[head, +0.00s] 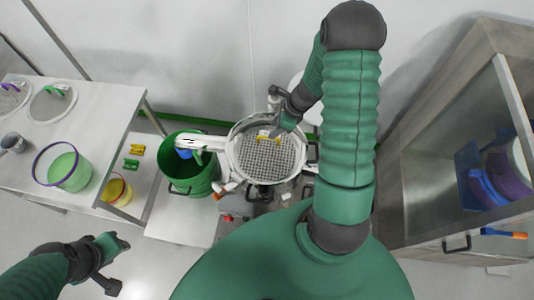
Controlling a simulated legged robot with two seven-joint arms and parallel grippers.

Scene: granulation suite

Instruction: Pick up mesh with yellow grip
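The round mesh (276,160) lies in a pale ring-shaped housing at the centre of the head view. A small yellow grip (264,134) shows near its far edge. My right gripper (273,113) is over the far edge of the mesh, with its fingers spread apart. One dark finger is close to the yellow grip; I cannot tell whether they touch. My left gripper (117,265) is open and empty over the floor at the lower left, far from the mesh.
A green bin (199,181) stands left of the mesh housing. A white table (105,110) at left holds other round meshes and a purple-rimmed container (63,168). A yellow bucket (116,191) sits on a lower level. A grey cabinet (432,150) stands at right.

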